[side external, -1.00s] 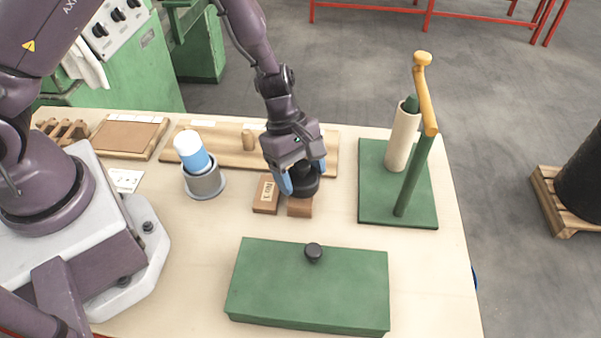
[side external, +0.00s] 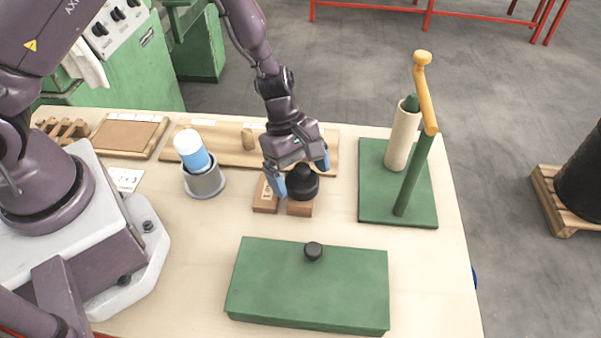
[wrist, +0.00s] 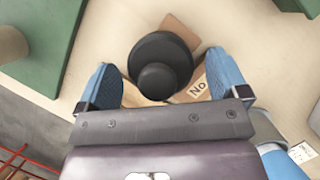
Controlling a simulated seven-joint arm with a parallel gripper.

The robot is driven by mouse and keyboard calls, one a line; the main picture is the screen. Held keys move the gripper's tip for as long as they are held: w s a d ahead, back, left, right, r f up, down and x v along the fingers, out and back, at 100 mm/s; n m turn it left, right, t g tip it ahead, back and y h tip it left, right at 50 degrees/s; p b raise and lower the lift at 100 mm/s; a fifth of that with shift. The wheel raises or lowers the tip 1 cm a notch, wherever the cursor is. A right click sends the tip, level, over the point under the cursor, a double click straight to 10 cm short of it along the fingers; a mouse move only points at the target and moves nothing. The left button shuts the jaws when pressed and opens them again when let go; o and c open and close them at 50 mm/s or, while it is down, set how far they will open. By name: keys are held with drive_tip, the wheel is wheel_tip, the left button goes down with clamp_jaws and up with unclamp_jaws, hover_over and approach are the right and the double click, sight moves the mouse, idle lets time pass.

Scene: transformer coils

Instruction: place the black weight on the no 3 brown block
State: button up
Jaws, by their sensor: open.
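The black weight (side external: 303,187), a round disc with a knob on top, rests upright on the right-hand brown block (side external: 299,209). In the wrist view the weight (wrist: 160,62) covers much of that block (wrist: 181,31). A second brown block (side external: 265,196) with a white label lies just left of it. That label reads "No" in the wrist view (wrist: 200,87); its number is hidden or unclear. The weight hides any label on the block under it. My gripper (side external: 302,177) is open, with its blue fingers on either side of the weight and gaps to it in the wrist view (wrist: 163,75).
A grey cup with a blue-and-white cylinder (side external: 196,162) stands left of the blocks. A green box with a black knob (side external: 305,290) lies in front. A green stand with a yellow arm (side external: 425,95) rises at right. Bare table separates these from the blocks.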

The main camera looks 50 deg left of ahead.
drive_tip(key=s+a+r+m, duration=0.1)
drive_tip(key=a+r+m, duration=0.15)
drive_tip(key=r, duration=0.65)
drive_tip(key=s+a+r+m, duration=0.1)
drive_tip(key=a+r, duration=0.2)
drive_tip(key=r, duration=0.6)
drive_tip(key=s+a+r+m+t+y, duration=0.2)
drive_tip(key=s+r+m, duration=0.4)
drive_tip(key=s+m, duration=0.1)
drive_tip(key=s+a+r+m+t+y, duration=0.2)
drive_tip(key=s+a+r+m+t, duration=0.1)
drive_tip(key=s+r+m, duration=0.3)
drive_tip(key=shift+s+a+r+m+t, duration=0.15)
drive_tip(key=shift+s+r+m+t, duration=0.15)
drive_tip(key=shift+s+m, duration=0.45)
